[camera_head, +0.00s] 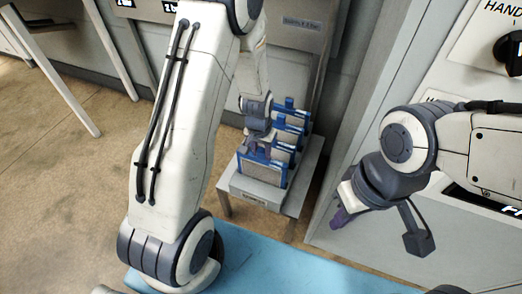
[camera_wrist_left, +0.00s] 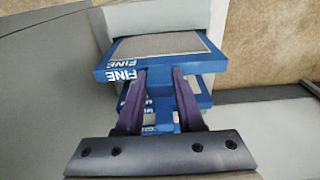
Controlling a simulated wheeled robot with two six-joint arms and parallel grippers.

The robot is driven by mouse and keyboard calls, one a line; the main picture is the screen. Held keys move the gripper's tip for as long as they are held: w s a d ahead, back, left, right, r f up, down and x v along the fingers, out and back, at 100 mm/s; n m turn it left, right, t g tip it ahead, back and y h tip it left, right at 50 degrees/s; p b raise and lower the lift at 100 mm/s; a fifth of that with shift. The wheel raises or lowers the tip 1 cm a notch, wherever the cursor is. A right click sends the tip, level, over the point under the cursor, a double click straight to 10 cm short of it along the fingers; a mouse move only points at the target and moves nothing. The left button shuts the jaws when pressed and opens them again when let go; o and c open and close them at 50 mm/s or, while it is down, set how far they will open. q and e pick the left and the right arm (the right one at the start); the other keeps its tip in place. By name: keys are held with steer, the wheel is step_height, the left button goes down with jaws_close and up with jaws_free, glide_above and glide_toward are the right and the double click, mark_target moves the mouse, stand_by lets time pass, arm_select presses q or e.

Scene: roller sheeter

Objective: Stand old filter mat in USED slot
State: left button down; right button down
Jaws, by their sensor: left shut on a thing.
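My left gripper (camera_head: 260,132) is over the filter rack, its fingertips largely hidden in the head view. In the left wrist view the purple fingers (camera_wrist_left: 160,76) are shut on a blue-framed filter mat (camera_wrist_left: 160,43) with a grey face and FINE lettering. In the head view several blue-framed filters stand upright in a row on a small grey rack (camera_head: 250,188); I cannot tell there which one is held. A small label on the rack front is too small to read, so the USED slot cannot be made out. My right gripper (camera_head: 340,216) hangs at the right, away from the rack; its finger gap is unclear.
A blue surface (camera_head: 285,268) lies in front of the rack. A grey cabinet wall (camera_head: 352,130) stands close to the right of the rack. A panel with a black knob (camera_head: 510,52) is at the upper right. Brown floor (camera_head: 60,170) is open on the left.

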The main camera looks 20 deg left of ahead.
arm_select(q)
steer(key=shift+f+b, duration=0.3)
steer(key=shift+f, duration=0.2)
steer(key=shift+c, duration=2.2)
jaws_free()
steer(key=shift+r, duration=0.1)
step_height(320, 180, up, 10)
steer(key=s+p, duration=0.1)
steer(key=p, duration=0.2)
steer(key=shift+p, duration=0.35)
steer(key=shift+s+r, duration=0.1)
